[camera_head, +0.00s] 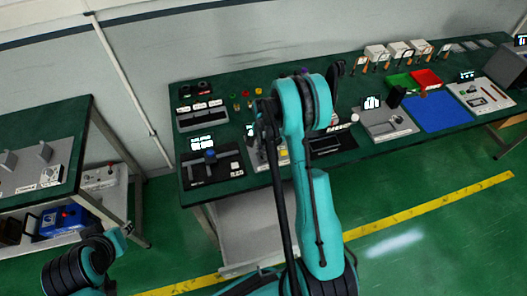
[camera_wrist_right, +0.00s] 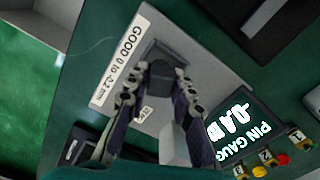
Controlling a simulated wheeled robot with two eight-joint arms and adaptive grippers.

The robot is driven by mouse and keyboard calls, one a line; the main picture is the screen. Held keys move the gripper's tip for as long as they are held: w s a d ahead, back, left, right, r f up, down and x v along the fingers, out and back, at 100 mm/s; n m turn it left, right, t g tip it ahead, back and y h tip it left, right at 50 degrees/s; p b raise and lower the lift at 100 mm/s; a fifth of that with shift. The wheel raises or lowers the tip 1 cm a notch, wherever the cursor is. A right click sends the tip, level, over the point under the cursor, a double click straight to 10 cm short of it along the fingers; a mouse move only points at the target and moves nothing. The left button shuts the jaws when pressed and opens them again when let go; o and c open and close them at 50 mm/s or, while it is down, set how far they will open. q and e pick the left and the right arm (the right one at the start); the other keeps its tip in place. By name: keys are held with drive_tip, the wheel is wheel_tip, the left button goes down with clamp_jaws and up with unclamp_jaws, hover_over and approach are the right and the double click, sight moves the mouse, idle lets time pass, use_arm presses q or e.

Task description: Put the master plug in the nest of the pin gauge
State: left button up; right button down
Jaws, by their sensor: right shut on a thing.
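The pin gauge shows in the right wrist view as a grey plate (camera_wrist_right: 205,62) with a "GOOD 0 to -0.2 mm" label and a lit display (camera_wrist_right: 238,125). In the head view the gauge (camera_head: 257,157) is partly covered by my right arm. My right gripper (camera_wrist_right: 158,85) is shut on a dark, rounded piece, seemingly the master plug (camera_wrist_right: 161,72), over the plate by a raised grey block. Whether the plug touches the block or sits in a nest cannot be told. My left gripper (camera_head: 126,229) is at the lower left of the head view, away from the bench; its jaws are unclear.
A station with a blue knob (camera_head: 210,154) stands left of the gauge. A black tray (camera_head: 330,142) lies to its right, then a grey station (camera_head: 385,122) and a blue mat (camera_head: 437,111). Coloured buttons (camera_wrist_right: 266,160) edge the gauge display.

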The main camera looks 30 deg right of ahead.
drive_tip(key=shift+f, duration=0.1)
drive_tip(key=c, duration=1.7)
unclamp_jaws()
drive_tip(key=shift+f, duration=0.1)
drive_tip(key=o, duration=0.4)
drive_tip(key=shift+r, duration=0.2)
